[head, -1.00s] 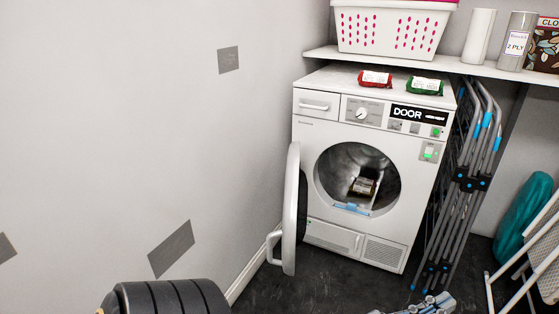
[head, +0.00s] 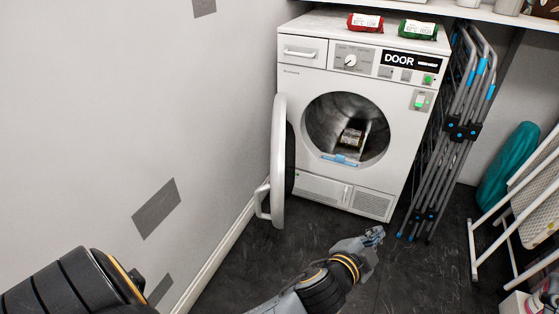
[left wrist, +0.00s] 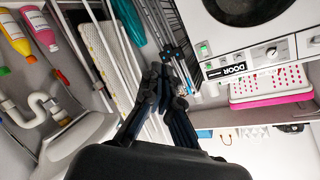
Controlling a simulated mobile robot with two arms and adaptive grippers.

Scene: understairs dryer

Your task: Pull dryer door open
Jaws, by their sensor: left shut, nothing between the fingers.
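The white dryer (head: 310,80) stands against the back wall, and its front also shows rotated in the left wrist view (left wrist: 240,60). Its round door (head: 280,165) stands wide open, swung out to the left, with its handle (head: 262,200) at the outer side. The drum opening (head: 325,115) is uncovered, with a small dark package (head: 351,137) inside. My left gripper (head: 376,236) is shut and empty, low in front of the dryer and apart from the door, to its right. Its dark fingers also show in the left wrist view (left wrist: 163,78). My right gripper is not in view.
A folded drying rack (head: 455,130) leans right of the dryer. A teal ironing-board-like object (head: 508,165) and a white folding frame (head: 530,205) stand further right. Red (head: 365,22) and green (head: 418,29) packs lie on top. Dark floor (head: 235,265) is clear before the door.

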